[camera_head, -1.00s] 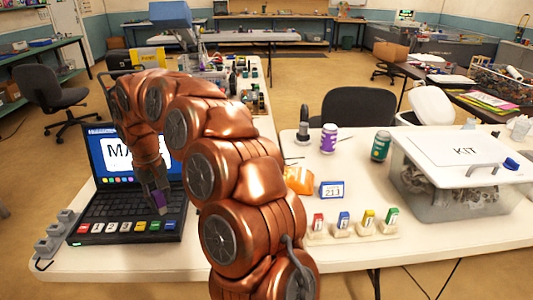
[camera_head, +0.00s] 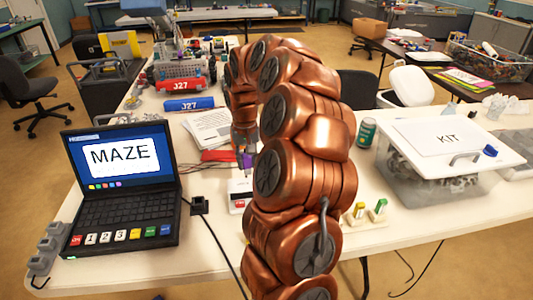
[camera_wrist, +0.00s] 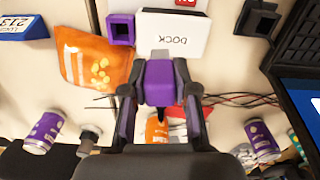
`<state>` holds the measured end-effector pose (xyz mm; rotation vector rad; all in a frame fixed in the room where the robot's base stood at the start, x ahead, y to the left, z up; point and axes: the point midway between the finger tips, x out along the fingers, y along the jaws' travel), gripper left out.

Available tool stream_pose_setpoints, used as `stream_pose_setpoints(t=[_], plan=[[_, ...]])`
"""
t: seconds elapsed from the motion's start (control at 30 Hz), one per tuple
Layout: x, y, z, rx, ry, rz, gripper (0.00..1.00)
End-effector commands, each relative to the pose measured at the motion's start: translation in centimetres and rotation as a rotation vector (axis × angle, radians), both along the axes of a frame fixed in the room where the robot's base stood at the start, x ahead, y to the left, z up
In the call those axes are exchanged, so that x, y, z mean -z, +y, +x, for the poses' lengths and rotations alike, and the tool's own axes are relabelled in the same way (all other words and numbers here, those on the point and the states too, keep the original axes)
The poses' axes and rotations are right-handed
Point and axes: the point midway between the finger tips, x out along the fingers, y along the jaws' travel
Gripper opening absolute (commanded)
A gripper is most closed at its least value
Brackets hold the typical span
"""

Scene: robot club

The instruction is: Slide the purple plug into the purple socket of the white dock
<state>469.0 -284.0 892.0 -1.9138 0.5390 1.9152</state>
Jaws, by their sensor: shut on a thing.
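My gripper (camera_wrist: 160,95) is shut on the purple plug (camera_wrist: 165,82), which sits between its fingers in the wrist view. The white dock (camera_wrist: 172,36) lies just beyond the plug, its DOCK label upside down there. The purple socket (camera_wrist: 121,28), a square with a dark opening, stands at the dock's left edge. The plug is apart from the socket in the picture, below and right of it. In the head view, the purple plug (camera_head: 247,161) hangs from my gripper (camera_head: 244,150) above the white dock (camera_head: 238,190), partly hidden by my arm. The purple socket cannot be made out there.
An open laptop (camera_head: 120,195) stands left of the dock. A black square block (camera_head: 199,206) with a cable lies between them. A clear KIT box (camera_head: 450,160) stands at the right.

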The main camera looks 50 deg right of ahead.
Motion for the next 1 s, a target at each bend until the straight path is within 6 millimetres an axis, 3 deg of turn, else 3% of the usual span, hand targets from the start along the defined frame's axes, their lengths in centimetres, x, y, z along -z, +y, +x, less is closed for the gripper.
stream_pose_setpoints(t=[0.1, 0.3, 0.57, 1.0], plan=[[-0.4, -2.2, -2.3, 0.057, 0.001, 0.003, 0.00], [-0.4, -3.9, -4.1, 0.100, 0.001, 0.003, 0.00], [0.2, -4.1, -4.3, 0.106, 0.000, 0.003, 0.00], [3.0, -4.1, -4.3, 0.105, -0.001, 0.003, 0.00]])
